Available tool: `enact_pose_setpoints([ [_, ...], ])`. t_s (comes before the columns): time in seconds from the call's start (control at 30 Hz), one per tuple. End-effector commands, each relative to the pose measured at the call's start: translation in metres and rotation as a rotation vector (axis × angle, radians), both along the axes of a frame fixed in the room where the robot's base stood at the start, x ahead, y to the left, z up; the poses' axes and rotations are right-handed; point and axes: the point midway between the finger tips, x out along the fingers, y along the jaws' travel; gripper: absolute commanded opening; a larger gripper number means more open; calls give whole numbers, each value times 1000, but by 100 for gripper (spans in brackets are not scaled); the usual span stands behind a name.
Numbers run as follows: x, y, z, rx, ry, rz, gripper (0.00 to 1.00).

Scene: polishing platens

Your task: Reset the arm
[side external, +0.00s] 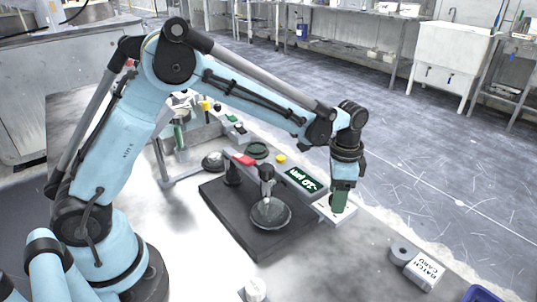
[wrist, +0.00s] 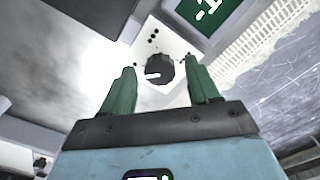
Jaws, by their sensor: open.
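My gripper (side external: 339,200) is at the end of my blue arm, at the right end of the polishing machine's control panel (side external: 337,212) in the side external view. In the wrist view my gripper (wrist: 161,88) has its two green fingers apart with no object held between them. A dark round knob (wrist: 160,69) on the pale panel shows in the gap between the fingers. I cannot tell whether the fingers touch the panel. The knob is hidden behind the gripper in the side view.
The polishing machine has a dark base (side external: 225,205), a round platen (side external: 270,214) and a green display (side external: 300,179). A grey roll and a white labelled box (side external: 424,271) lie at the right, near a blue bin (side external: 481,294). A white cylinder (side external: 255,290) stands at the front.

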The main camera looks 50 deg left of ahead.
Motion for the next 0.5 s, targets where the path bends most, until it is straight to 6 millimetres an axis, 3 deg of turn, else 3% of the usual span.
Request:
enact_pose_setpoints([
  [0.17, 0, 0, 18, 0, 0, -5, 60],
  [0.5, 0, 0, 76, 0, 0, -5, 60],
])
